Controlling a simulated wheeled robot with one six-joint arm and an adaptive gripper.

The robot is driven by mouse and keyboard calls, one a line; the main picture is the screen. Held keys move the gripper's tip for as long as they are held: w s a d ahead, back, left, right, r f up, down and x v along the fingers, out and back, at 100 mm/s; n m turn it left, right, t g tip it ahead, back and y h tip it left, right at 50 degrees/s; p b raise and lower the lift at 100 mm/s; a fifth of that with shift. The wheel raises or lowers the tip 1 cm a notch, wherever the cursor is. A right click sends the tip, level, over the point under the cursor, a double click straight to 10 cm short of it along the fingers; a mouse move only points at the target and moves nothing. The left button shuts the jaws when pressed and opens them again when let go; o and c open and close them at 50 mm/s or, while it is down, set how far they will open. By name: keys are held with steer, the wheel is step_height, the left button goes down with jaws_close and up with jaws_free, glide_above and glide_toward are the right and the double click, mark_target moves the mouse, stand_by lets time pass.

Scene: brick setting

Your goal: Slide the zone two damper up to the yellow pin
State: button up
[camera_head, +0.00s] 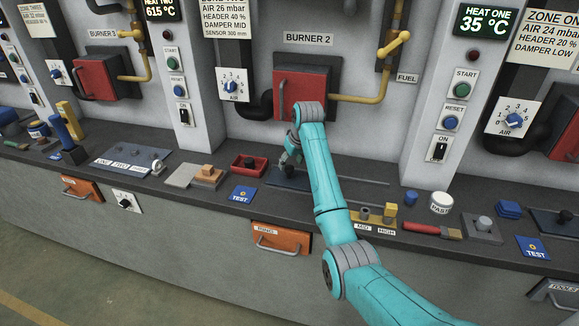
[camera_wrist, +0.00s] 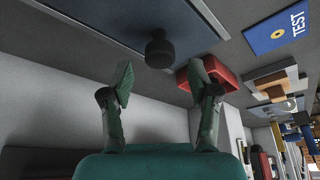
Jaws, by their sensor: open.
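The dark blue damper plate (camera_head: 290,180) lies on the counter below burner 2, partly hidden by my arm. In the wrist view the plate (camera_wrist: 110,25) carries a round dark knob (camera_wrist: 160,52). My gripper (camera_head: 291,156) is low over the plate, its fingers partly hidden by my arm. In the wrist view my gripper (camera_wrist: 162,80) is open and empty, the knob showing just beyond the gap between the fingertips. Contact cannot be told. Which is the pin is unclear.
A red tray (camera_head: 240,168) with a dark piece stands left of the plate, and shows in the wrist view (camera_wrist: 222,76). A blue TEST card (camera_head: 243,195) lies in front. A thin line (camera_head: 360,182) runs right along the counter. A red-handled brush (camera_head: 425,229) lies further right.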

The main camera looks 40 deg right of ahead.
mark_target(293, 182)
steer(key=shift+x, duration=1.45)
jaws_close()
